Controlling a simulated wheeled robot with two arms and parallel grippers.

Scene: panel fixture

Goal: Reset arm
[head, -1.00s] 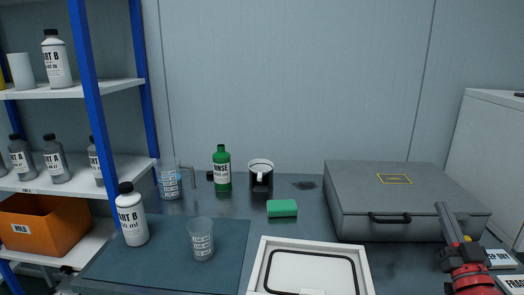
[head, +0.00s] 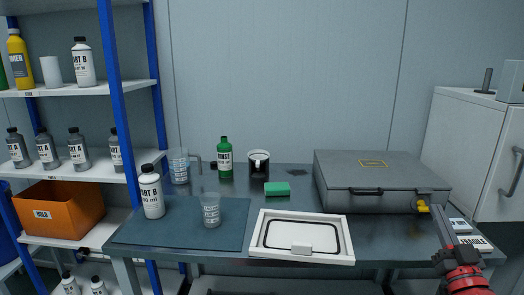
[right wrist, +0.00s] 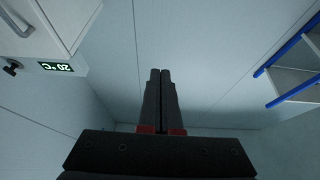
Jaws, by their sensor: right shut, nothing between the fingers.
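My right gripper (head: 436,210) is at the right end of the table, in front of the grey case's right corner, with its fingers pointing up. In the right wrist view its two dark fingers (right wrist: 160,72) lie together, shut with nothing between them. The red part of my right arm shows below it. My left gripper is not in view. The closed grey case (head: 385,178) stands at the back right of the table. A small yellow piece (head: 423,206) shows beside the gripper tips; I cannot tell what it is attached to.
The table (head: 290,200) holds a white framed panel (head: 256,240), a green sponge (head: 277,188), a RINSE bottle (head: 225,160), a black-and-white mug (head: 258,165), a Part B bottle (head: 151,195) and cups. Shelves (head: 140,86) stand left, a white cabinet (head: 470,130) right.

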